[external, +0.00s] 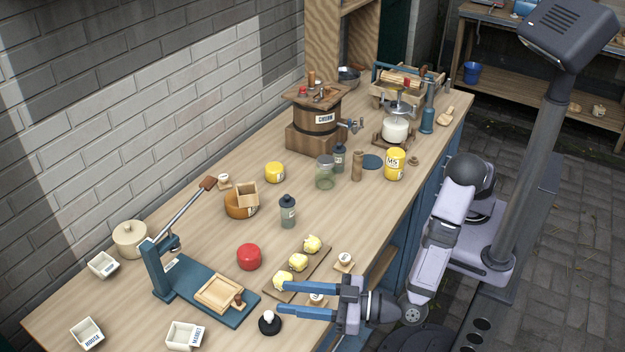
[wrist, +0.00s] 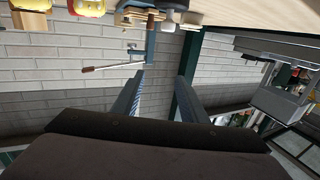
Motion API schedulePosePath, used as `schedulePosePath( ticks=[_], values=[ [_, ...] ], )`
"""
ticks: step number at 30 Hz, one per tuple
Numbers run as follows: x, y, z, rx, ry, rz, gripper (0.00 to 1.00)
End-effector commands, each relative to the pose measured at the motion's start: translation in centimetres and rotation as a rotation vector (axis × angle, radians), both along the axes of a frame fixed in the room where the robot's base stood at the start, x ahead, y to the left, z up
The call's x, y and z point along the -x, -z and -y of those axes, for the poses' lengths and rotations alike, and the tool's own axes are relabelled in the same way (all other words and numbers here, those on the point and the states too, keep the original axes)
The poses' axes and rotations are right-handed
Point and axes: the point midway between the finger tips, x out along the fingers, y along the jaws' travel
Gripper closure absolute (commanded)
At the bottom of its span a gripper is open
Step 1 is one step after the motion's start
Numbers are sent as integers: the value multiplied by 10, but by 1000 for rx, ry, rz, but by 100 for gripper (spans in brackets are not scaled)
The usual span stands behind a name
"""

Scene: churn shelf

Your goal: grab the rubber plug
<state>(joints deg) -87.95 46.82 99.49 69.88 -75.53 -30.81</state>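I cannot tell for sure which thing is the rubber plug. A small black piece with a pale knob (external: 270,324) stands near the front edge of the bench in the external view and may be it. My gripper (external: 280,299) is open with nothing between its two blue fingers. It points left over the front edge of the bench, and the lower fingertip appears close to the knob of the black piece. In the wrist view my gripper (wrist: 160,75) is also open and empty, facing the brick wall. I cannot make out the black piece there.
A blue press (external: 208,296) and a red round piece (external: 249,257) are left of my gripper. A board with yellow butter pieces (external: 298,262) lies just behind it. White labelled boxes (external: 184,335) stand at the front left. The churn (external: 318,120) is farther back.

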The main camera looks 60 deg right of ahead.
Motion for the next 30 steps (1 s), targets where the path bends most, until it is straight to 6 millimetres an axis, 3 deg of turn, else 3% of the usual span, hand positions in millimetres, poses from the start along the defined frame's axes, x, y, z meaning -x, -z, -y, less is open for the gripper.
schedulePosePath(
  ticks=[1,12,20,30],
  values=[
    [15,4,-1,5,6,26,61],
    [11,70,1,4,13,27,61],
    [9,78,0,-1,13,26,61],
    [-9,78,-7,1,13,25,61]
  ],
)
